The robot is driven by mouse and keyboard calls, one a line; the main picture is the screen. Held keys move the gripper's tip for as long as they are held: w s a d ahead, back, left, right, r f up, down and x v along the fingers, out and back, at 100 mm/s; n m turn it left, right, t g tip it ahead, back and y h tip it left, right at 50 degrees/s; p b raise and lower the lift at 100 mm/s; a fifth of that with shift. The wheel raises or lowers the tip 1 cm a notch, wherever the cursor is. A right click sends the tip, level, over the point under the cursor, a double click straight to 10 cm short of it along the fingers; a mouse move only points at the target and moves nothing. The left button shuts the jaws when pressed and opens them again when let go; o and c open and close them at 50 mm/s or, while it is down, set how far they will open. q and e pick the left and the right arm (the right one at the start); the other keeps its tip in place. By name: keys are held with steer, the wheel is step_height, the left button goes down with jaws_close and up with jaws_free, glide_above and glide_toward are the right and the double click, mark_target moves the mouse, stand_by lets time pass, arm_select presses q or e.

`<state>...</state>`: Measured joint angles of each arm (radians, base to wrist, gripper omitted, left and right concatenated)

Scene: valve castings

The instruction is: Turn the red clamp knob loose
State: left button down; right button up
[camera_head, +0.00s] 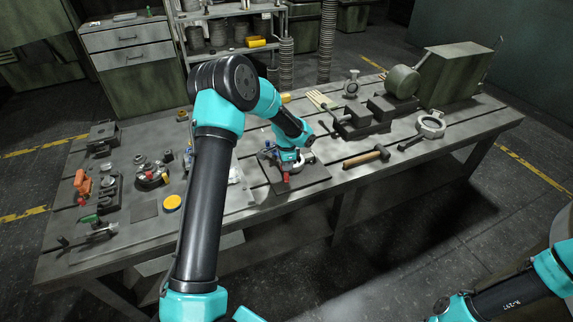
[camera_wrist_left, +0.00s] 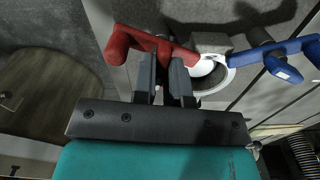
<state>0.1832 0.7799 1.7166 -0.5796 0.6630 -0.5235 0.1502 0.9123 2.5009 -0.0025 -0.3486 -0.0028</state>
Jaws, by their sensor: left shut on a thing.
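The red clamp knob (camera_wrist_left: 124,40) is a bar-like red handle with rounded ends, seen at the top of the left wrist view. In the head view a small red part of it (camera_head: 286,178) shows below my left gripper (camera_head: 287,167). In the wrist view the two dark fingers of my left gripper (camera_wrist_left: 166,72) are shut on the middle of the knob, and its ends stick out to both sides. A pale round valve casting (camera_wrist_left: 207,73) lies just beside the knob, partly hidden. My right gripper is out of view; only part of that arm shows at lower right.
A blue handle (camera_wrist_left: 284,48) stands close to the right of the fingers in the wrist view. A dark plate (camera_head: 312,183) lies under the work. A hammer (camera_head: 367,157) lies to its right, a yellow disc (camera_head: 172,202) to its left.

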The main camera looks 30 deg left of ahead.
arm_select(q)
steer(key=shift+n, duration=0.4)
steer(key=c, duration=1.2)
jaws_free()
steer(key=shift+o, duration=0.2)
step_height(320, 180, up, 17)
steer(key=shift+r, duration=0.2)
steer(key=shift+f, duration=0.1)
